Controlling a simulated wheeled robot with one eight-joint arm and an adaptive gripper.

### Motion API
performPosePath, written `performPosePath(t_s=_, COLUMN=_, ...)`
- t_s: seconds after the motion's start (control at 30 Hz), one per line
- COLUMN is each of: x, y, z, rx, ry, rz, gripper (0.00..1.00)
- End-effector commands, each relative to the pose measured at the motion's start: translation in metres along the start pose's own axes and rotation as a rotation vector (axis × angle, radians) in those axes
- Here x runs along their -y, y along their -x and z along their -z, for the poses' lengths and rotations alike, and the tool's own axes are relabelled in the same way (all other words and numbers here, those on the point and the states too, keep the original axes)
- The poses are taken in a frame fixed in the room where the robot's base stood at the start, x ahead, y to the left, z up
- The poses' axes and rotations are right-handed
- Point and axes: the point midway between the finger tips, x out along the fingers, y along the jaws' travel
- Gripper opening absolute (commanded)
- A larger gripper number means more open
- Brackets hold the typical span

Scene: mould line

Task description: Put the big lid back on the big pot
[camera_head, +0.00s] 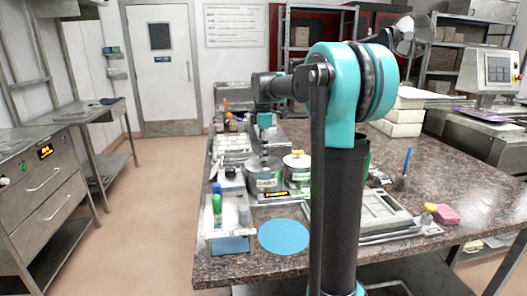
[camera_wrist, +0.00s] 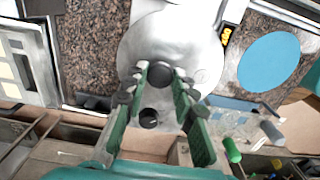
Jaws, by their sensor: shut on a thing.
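The big pot (camera_head: 265,180) is a silver pot with a label, standing on the dark stone counter in the head view. The big lid (camera_wrist: 135,55) is a wide silver disc with a black knob (camera_wrist: 160,75) in the wrist view. My gripper (camera_wrist: 160,78) is shut on this knob, with a green finger on each side. In the head view my gripper (camera_head: 264,122) is small, above the big pot. I cannot tell whether the lid rests on the pot's rim or is held just above it; the rim is hidden in the wrist view.
A smaller pot (camera_head: 297,166) with a pale lid and yellow knob stands close to the right. A blue round mat (camera_head: 283,237) lies in front.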

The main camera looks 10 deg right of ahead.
Motion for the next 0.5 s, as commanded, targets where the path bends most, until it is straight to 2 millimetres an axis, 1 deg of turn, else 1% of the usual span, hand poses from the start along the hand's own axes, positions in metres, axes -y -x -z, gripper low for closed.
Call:
performPosePath(t_s=0.03, x=0.0, y=-0.0015, z=0.0, rx=0.0, ry=0.0, rz=0.0, gripper=0.0)
performPosePath(t_s=0.07, x=-0.0001, y=-0.0015, z=0.0, rx=0.0, ry=0.0, rz=0.0, gripper=0.29)
performPosePath(t_s=0.2, x=-0.0001, y=-0.0012, z=0.0, rx=0.0, ry=0.0, rz=0.0, gripper=0.46)
performPosePath(t_s=0.5, x=0.0, y=-0.0004, z=0.0, rx=0.0, ry=0.0, rz=0.0, gripper=0.47)
